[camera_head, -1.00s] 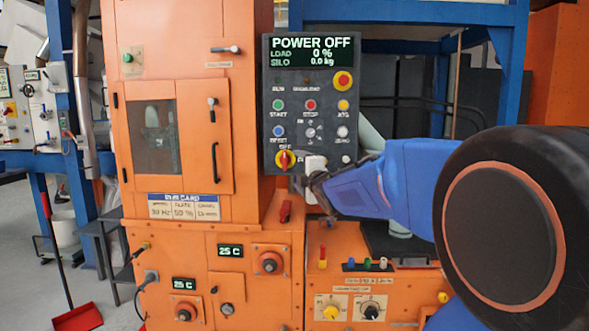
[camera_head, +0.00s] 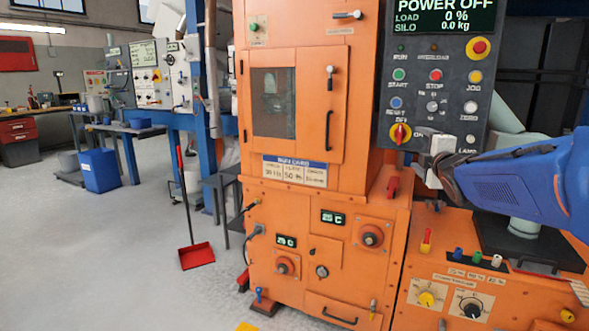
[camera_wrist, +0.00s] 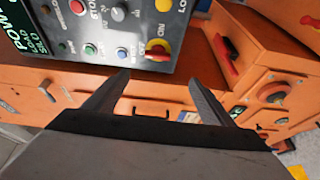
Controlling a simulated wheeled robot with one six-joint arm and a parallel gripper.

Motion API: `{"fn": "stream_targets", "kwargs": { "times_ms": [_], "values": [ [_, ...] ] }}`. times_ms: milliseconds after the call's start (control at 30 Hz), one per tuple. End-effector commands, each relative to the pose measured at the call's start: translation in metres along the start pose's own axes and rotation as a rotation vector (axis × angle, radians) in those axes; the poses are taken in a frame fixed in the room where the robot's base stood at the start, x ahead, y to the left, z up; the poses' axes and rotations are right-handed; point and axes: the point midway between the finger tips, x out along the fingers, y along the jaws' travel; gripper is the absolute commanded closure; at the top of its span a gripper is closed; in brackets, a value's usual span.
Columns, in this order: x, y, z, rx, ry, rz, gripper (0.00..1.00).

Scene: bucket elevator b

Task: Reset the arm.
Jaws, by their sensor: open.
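My arm reaches in from the right edge in the head view, blue with a pale wrist part. My gripper (camera_wrist: 160,88) is open and empty in the wrist view, its two dark fingers spread apart. In the head view the gripper end (camera_head: 436,165) is beside the lower part of the control panel (camera_head: 462,65), near the red-and-yellow rotary switch (camera_head: 400,133). The fingers are hard to make out there. The panel display reads POWER OFF, load 0 %. In the wrist view the same rotary switch (camera_wrist: 158,50) lies beyond the fingertips, apart from them.
The orange machine cabinet (camera_head: 345,225) stands in the middle, with a red handle (camera_head: 392,188) and a lower console (camera_head: 450,285) under my arm. A red dustpan (camera_head: 197,256) is on the floor. Open floor (camera_head: 100,270) lies to the left, with a blue bin (camera_head: 100,170) farther back.

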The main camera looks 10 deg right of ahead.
Motion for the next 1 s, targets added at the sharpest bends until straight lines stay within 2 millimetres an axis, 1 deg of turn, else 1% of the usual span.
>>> {"fn": "stream_targets", "kwargs": {
  "times_ms": [67,167,267,300,367,400,467,500,567,600,667,700,767,800,900,1000],
  "values": [
    [-0.01,-0.006,-0.005,0.05,-0.012,-0.028,0.23],
    [-0.031,-0.025,-0.014,0.177,-0.05,-0.103,0.23],
    [-0.064,-0.056,-0.025,0.349,-0.108,-0.21,0.23],
    [-0.079,-0.07,-0.03,0.421,-0.134,-0.256,0.23],
    [-0.102,-0.091,-0.038,0.527,-0.175,-0.326,0.23],
    [-0.119,-0.105,-0.043,0.596,-0.205,-0.373,0.23],
    [-0.145,-0.128,-0.052,0.696,-0.252,-0.444,0.23],
    [-0.164,-0.142,-0.058,0.76,-0.284,-0.493,0.23],
    [-0.192,-0.164,-0.068,0.852,-0.336,-0.567,0.23],
    [-0.212,-0.179,-0.073,0.909,-0.372,-0.615,0.23],
    [-0.241,-0.199,-0.082,0.989,-0.428,-0.687,0.23],
    [-0.26,-0.212,-0.088,1.037,-0.466,-0.733,0.23],
    [-0.288,-0.229,-0.096,1.099,-0.522,-0.798,0.23],
    [-0.305,-0.239,-0.1,1.133,-0.559,-0.839,0.23],
    [-0.342,-0.259,-0.108,1.2,-0.637,-0.92,0.23],
    [-0.366,-0.271,-0.114,1.236,-0.693,-0.975,0.23]
  ]
}}
